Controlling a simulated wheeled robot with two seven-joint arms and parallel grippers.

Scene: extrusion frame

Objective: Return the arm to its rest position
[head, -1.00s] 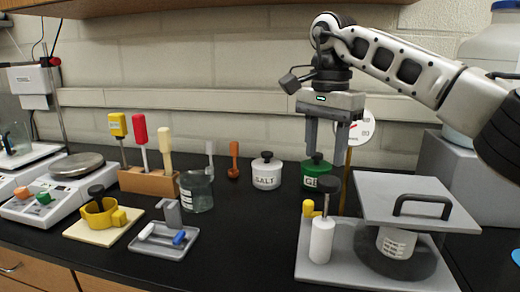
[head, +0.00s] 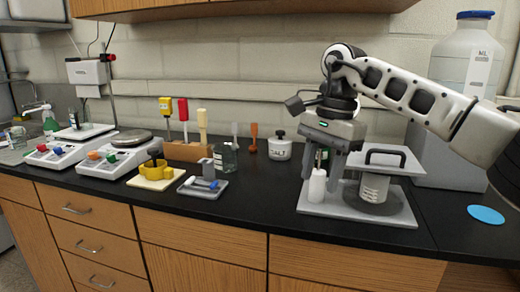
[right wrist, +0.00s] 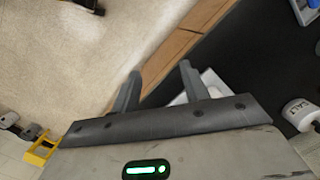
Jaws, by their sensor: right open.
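My right arm (head: 405,92) comes in from the right in the head view, its forearm raised and its gripper hanging down. My right gripper (head: 320,178) is open, with nothing between its fingers. In the head view it overlaps the white cylinder (head: 317,187) on the grey base plate; the gap between them is hard to judge. In the right wrist view the open fingers (right wrist: 160,85) point over the counter's wooden front edge and the pale floor. My left gripper is not in view.
The grey base plate (head: 310,207) carries a raised grey plate with a black handle (head: 385,157). A salt jar (head: 280,147), tool block (head: 188,152), yellow fixture (head: 155,171), small grey tray (head: 204,190) and scales (head: 117,157) stand left. A blue disc (head: 486,214) lies right on the black counter.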

